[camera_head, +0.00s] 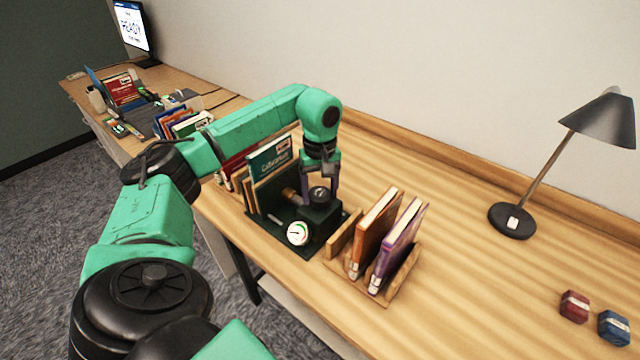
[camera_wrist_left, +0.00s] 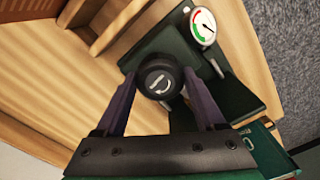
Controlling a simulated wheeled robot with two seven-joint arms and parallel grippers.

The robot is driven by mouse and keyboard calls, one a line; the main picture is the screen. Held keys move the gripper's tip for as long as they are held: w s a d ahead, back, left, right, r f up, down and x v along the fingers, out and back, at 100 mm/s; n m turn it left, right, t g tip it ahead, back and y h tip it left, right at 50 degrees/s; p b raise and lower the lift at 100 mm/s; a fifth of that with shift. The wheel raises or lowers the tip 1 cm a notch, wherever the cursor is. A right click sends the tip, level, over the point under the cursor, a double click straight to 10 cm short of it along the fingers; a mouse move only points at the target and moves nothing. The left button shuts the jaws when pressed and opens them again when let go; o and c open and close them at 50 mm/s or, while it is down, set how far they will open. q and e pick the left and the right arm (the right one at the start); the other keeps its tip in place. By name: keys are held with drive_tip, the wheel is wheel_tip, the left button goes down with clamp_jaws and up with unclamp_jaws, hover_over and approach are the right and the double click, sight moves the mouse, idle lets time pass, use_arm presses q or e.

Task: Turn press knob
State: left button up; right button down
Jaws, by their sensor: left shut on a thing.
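The press is a dark green block (camera_head: 322,222) on a dark base plate, with a round white gauge (camera_head: 298,233) on its front. The gauge also shows in the left wrist view (camera_wrist_left: 203,27). The black press knob (camera_head: 319,194) is on top of the press. In the left wrist view the knob (camera_wrist_left: 159,77) shows a pale marking on its top face. My left gripper (camera_head: 320,190) comes down from above, its two fingers on either side of the knob, shut on it. My right gripper is not in view.
Books (camera_head: 270,163) stand right behind the press. A wooden rack with an orange book (camera_head: 374,234) and a purple book (camera_head: 397,245) is just to its right. A desk lamp (camera_head: 512,221) and red and blue blocks (camera_head: 574,306) are farther right. The desk between is clear.

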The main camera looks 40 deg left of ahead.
use_arm(q)
drive_tip(key=shift+r, duration=0.1)
drive_tip(key=o, duration=1.3)
drive_tip(key=shift+o, duration=0.2)
wheel_tip(320, 180, up, 9)
drive_tip(key=shift+r+b, duration=0.1)
drive_tip(key=shift+b, duration=0.5)
wheel_tip(320, 180, up, 5)
drive_tip(key=p, duration=0.3)
hover_over(320, 192)
drive_tip(key=shift+s+r, duration=0.15)
drive_tip(key=shift+r, duration=0.05)
drive_tip(key=shift+f, duration=0.1)
